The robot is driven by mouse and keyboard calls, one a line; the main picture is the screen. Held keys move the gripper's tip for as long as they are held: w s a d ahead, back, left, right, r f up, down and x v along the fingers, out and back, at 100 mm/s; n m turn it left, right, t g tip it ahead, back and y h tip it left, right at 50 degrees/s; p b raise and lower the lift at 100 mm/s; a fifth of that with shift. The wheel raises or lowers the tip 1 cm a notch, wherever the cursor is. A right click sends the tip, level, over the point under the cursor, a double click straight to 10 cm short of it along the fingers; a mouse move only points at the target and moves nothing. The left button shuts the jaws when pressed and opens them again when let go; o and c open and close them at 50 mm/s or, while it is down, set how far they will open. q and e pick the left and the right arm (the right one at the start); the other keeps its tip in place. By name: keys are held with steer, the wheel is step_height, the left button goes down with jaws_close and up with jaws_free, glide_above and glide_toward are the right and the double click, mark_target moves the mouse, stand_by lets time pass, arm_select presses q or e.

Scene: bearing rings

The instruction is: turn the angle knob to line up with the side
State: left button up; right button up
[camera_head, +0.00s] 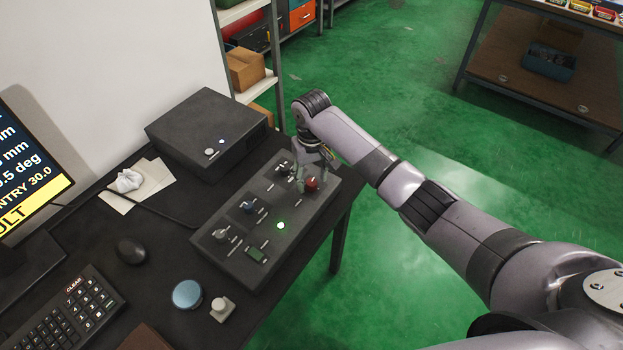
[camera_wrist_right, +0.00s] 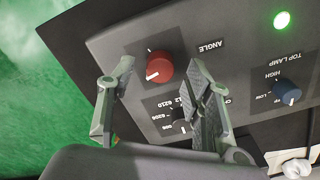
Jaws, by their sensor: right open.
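The red angle knob (camera_wrist_right: 158,67) sits on the grey control box beside the printed word ANGLE. It also shows in the head view (camera_head: 312,184) near the box's right end. Its white pointer mark faces toward the lower left in the wrist view. My right gripper (camera_wrist_right: 161,64) is open, with one finger on each side of the red knob; I cannot tell whether either finger touches it. In the head view the right gripper (camera_head: 308,174) hangs over the box's right end. My left gripper is not in view.
The control box (camera_head: 215,252) also carries a dark selector knob (camera_wrist_right: 181,113), partly hidden by a finger, a blue top lamp knob (camera_wrist_right: 286,92) and a lit green lamp (camera_wrist_right: 282,19). A dark case (camera_head: 190,125) stands behind the box. A monitor (camera_head: 35,165) is at left.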

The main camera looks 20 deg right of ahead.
steer(key=shift+f, duration=0.75)
steer(key=shift+c, duration=0.3)
jaws_close()
